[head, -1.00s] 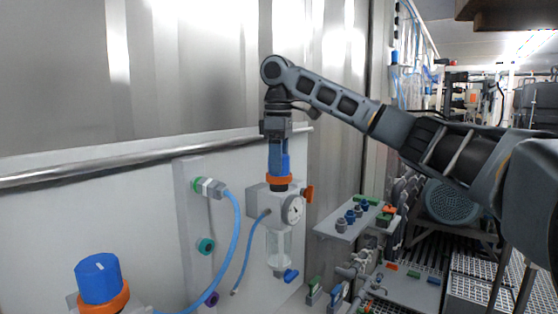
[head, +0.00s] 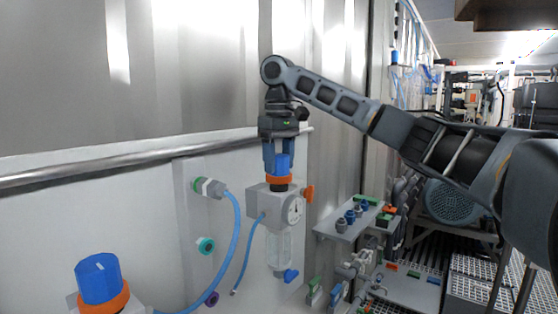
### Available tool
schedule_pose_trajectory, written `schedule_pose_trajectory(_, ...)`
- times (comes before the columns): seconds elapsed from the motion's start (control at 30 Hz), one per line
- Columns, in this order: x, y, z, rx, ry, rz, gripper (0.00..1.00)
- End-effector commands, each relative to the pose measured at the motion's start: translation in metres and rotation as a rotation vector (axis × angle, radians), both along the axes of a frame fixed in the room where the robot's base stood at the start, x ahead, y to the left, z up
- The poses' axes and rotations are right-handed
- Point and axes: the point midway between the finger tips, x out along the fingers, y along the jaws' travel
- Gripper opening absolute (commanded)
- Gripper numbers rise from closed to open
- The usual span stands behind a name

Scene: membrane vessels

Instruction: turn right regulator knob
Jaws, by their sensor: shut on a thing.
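The right regulator has a blue knob (head: 280,166) above an orange ring (head: 279,180), on a grey body with a round white gauge (head: 294,211) and a clear bowl below. My gripper (head: 278,163) points straight down over it, its two blue fingers on either side of the knob and shut on it. The fingers hide parts of the knob's sides. The left regulator's blue knob (head: 98,278), with a white mark and an orange ring, stands at the lower left, away from my gripper.
A horizontal metal rail (head: 130,166) runs along the wall behind the regulator. Blue hoses (head: 236,235) hang to the left, near fittings on a grey panel. An orange lever (head: 309,194) sits right of the regulator. A shelf with fittings (head: 350,222) is further right.

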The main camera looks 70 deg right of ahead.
Motion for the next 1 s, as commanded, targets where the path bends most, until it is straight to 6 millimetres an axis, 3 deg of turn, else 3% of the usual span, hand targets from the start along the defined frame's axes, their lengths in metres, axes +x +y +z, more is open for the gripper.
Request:
schedule_pose_trajectory(0.37, 0.0005, 0.0000, 0.0002, -0.001, -0.002, -0.003, 0.26)
schedule_pose_trajectory(0.4, 0.0006, 0.0000, 0.0002, -0.001, -0.002, -0.003, 0.59)
schedule_pose_trajectory(0.63, 0.0003, 0.0000, 0.0001, 0.000, -0.001, -0.003, 0.80)
schedule_pose_trajectory(1.0, 0.0002, -0.0006, 0.0093, -0.003, -0.001, -0.003, 0.80)
